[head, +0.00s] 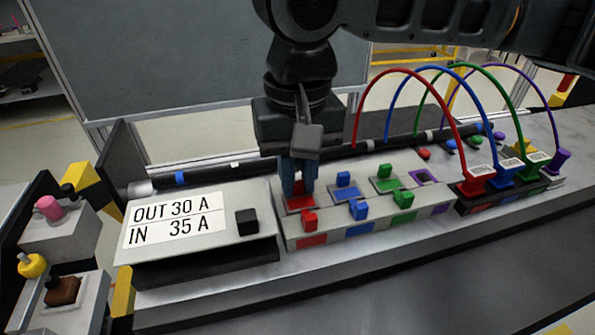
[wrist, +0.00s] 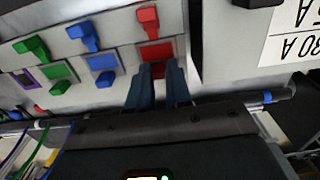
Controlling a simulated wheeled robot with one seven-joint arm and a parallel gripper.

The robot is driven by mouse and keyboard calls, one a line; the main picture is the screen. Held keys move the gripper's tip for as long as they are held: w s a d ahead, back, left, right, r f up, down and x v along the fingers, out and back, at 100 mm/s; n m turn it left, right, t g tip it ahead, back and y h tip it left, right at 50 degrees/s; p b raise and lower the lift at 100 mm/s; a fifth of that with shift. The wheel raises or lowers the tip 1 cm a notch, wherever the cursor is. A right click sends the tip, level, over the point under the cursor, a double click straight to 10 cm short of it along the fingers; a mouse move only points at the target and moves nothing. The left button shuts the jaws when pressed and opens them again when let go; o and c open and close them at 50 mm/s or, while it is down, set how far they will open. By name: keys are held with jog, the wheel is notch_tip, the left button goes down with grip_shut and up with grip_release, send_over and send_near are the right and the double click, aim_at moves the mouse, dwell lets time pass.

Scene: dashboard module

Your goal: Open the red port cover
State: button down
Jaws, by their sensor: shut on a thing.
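The red port cover (head: 301,204) lies in the back row of the port block, at its left end. In the wrist view the red cover (wrist: 173,72) shows between and beside the fingertips. My gripper (head: 298,188) points down over it, with its two dark blue fingers closed around the cover's raised part, which they mostly hide. The gripper also shows in the wrist view (wrist: 160,85). The cover appears flat on the block; whether it has lifted at all cannot be told.
A red switch (head: 309,219) stands just in front. A blue cover (head: 345,190) and a green cover (head: 385,183) are to the right, then a purple-framed port (head: 426,177). Cable plugs (head: 478,178) with arching cables stand further right. A labelled panel (head: 175,221) is left.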

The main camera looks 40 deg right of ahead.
jog(key=shift+w+d+p, duration=0.2)
jog(key=shift+w+d, duration=0.15)
jog(key=shift+w, duration=0.55)
jog(key=shift+w+d+p, duration=0.2)
jog(key=shift+w+d, duration=0.15)
jog(key=shift+w, duration=0.5)
jog(key=c, duration=1)
grip_release()
jog(key=shift+c, duration=0.2)
notch_tip(320, 180, up, 8)
jog(key=shift+s+f, duration=0.1)
jog(key=shift+f, duration=0.05)
